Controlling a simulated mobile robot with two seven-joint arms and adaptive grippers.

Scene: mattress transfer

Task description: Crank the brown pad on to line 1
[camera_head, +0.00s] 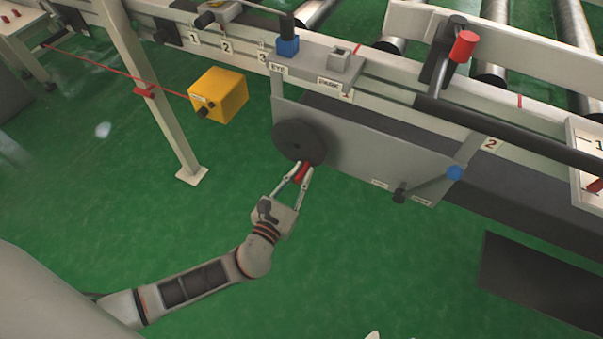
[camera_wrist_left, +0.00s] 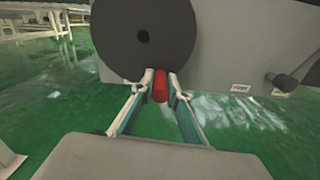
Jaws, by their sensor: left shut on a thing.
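My left gripper (camera_head: 303,171) is shut on the red handle (camera_head: 302,175) of a dark round crank wheel (camera_head: 298,141) on the grey side panel of the conveyor. In the left wrist view, the red handle (camera_wrist_left: 160,86) sits between the two fingers (camera_wrist_left: 160,82) at the bottom edge of the wheel (camera_wrist_left: 143,32). Two small pale tips show at the bottom edge of the head view, perhaps my right gripper (camera_head: 388,336); most of it is out of frame. I cannot make out a brown pad in either view. A plate marked 1 (camera_head: 590,150) stands at the right edge.
A red-ended post (camera_head: 464,46) and rollers (camera_head: 490,75) are above. A yellow box (camera_head: 218,95) hangs near a pale leg (camera_head: 150,90). Green floor is open below.

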